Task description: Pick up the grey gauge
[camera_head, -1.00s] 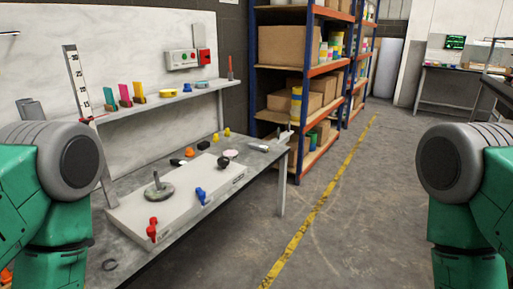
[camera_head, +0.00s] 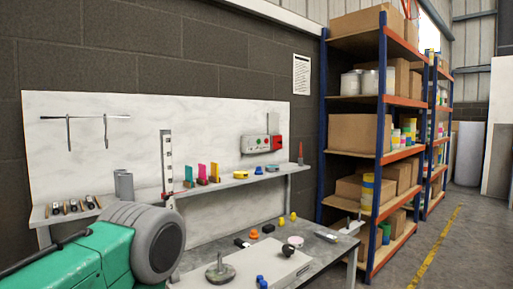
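I cannot tell for certain which item is the grey gauge. An upright grey ruler-like scale (camera_head: 167,165) with dark markings stands at the shelf's front, left of the coloured holders. A grey round disc with an upright stem (camera_head: 220,272) sits on a pale board on the bench below. Grey upright pieces (camera_head: 124,187) stand on the shelf left of the scale. My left arm fills the lower left and hides part of the shelf and bench. Neither gripper is in view.
The shelf (camera_head: 290,169) holds small coloured items and a yellow tape measure (camera_head: 252,171). Small parts lie on the bench (camera_head: 341,243). A control box (camera_head: 262,144) is on the panel. Blue-orange racks (camera_head: 384,150) stand at right. Floor near the yellow line (camera_head: 434,250) is clear.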

